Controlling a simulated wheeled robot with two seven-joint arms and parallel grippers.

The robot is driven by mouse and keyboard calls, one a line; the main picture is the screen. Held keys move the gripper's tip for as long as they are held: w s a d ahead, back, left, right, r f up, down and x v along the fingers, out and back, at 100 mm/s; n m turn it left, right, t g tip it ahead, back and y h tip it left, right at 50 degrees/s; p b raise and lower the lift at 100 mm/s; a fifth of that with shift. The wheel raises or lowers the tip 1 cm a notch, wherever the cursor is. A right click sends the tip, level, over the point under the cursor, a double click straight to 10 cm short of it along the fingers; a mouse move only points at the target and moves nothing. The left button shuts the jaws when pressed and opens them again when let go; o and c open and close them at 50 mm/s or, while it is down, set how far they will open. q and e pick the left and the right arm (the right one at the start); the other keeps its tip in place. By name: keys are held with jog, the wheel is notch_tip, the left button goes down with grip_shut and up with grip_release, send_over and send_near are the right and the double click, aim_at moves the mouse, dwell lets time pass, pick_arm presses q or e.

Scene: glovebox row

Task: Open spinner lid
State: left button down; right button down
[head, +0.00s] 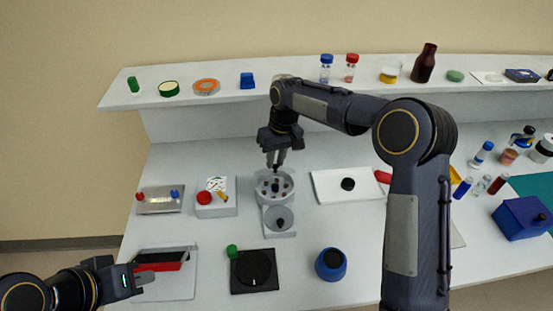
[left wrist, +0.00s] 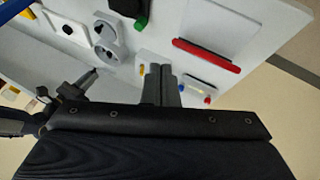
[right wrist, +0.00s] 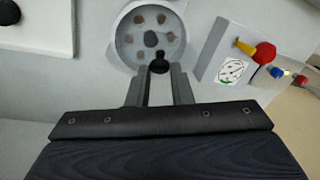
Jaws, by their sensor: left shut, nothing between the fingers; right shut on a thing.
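The spinner (head: 262,196) is a pale grey unit with a round bowl and dark slots around a central knob. A grey disc with a dark centre (head: 280,219) is on its near part. My right gripper (head: 277,165) reaches down at the bowl's far side. In the right wrist view it is shut on a small black knob (right wrist: 159,63) at the rim of the bowl (right wrist: 122,38). I cannot tell whether a clear lid covers the slots. My left gripper (head: 143,279) is shut and empty at the front left; its fingers show in the left wrist view (left wrist: 161,85).
A white box with a red knob (head: 204,198) stands left of the spinner, and a white plate with a black knob (head: 348,184) lies right. In front are a black pad (head: 254,275) and a blue pot (head: 331,264). A red bar (head: 158,266) is near my left gripper.

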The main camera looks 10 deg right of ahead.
jog(key=shift+w+d, duration=0.15)
jog(key=shift+w, duration=0.1)
